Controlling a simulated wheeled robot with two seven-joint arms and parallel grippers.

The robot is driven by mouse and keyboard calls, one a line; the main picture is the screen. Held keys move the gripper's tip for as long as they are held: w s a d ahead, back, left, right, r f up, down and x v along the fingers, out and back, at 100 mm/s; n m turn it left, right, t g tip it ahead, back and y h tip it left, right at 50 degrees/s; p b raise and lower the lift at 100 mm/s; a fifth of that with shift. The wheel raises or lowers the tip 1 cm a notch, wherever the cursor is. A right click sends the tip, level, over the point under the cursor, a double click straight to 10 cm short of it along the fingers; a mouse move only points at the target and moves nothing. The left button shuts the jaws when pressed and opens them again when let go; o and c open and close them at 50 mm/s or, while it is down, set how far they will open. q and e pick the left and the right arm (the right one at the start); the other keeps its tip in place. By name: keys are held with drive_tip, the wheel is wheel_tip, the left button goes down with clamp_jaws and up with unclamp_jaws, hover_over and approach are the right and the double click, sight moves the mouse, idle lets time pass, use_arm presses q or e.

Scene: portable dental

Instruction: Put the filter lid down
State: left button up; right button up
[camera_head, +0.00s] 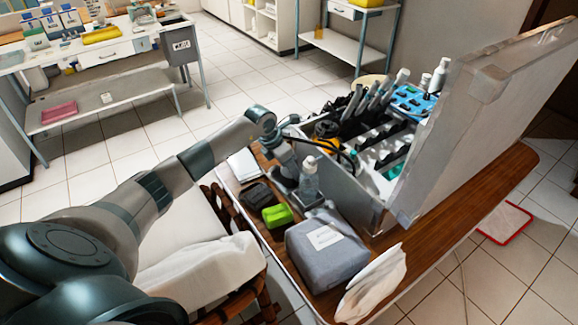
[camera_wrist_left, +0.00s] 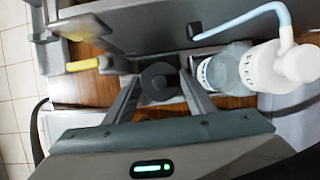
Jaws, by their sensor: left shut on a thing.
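My left gripper (camera_head: 287,172) reaches in from the left over the wooden table, beside the open case. In the left wrist view, its two fingers (camera_wrist_left: 158,95) are shut on a dark round piece, which I take to be the filter lid (camera_wrist_left: 160,80). In the head view the lid is hidden by the gripper and too small to make out. Whether the lid touches anything below it, I cannot tell. My right gripper is not in view.
A clear pump bottle (camera_head: 309,182) stands close to the gripper; it shows in the left wrist view too (camera_wrist_left: 225,72). The open case (camera_head: 345,190) with instruments stands behind. A green block (camera_head: 277,215), a dark item (camera_head: 257,194) and a grey pouch (camera_head: 326,250) lie nearby.

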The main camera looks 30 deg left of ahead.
use_arm(q)
drive_tip(key=shift+f, duration=0.1)
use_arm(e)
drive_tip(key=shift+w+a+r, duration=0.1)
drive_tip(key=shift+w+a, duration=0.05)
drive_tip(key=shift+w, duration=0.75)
use_arm(q)
drive_tip(key=o, duration=1)
drive_tip(key=shift+r, duration=0.2)
drive_tip(key=shift+s+a+r, duration=0.1)
drive_tip(key=shift+a+r, duration=0.05)
drive_tip(key=shift+r, duration=0.15)
drive_tip(key=b+v, duration=0.2)
drive_tip(key=v, duration=0.9)
drive_tip(key=shift+s+r, duration=0.1)
drive_tip(key=shift+s, duration=0.1)
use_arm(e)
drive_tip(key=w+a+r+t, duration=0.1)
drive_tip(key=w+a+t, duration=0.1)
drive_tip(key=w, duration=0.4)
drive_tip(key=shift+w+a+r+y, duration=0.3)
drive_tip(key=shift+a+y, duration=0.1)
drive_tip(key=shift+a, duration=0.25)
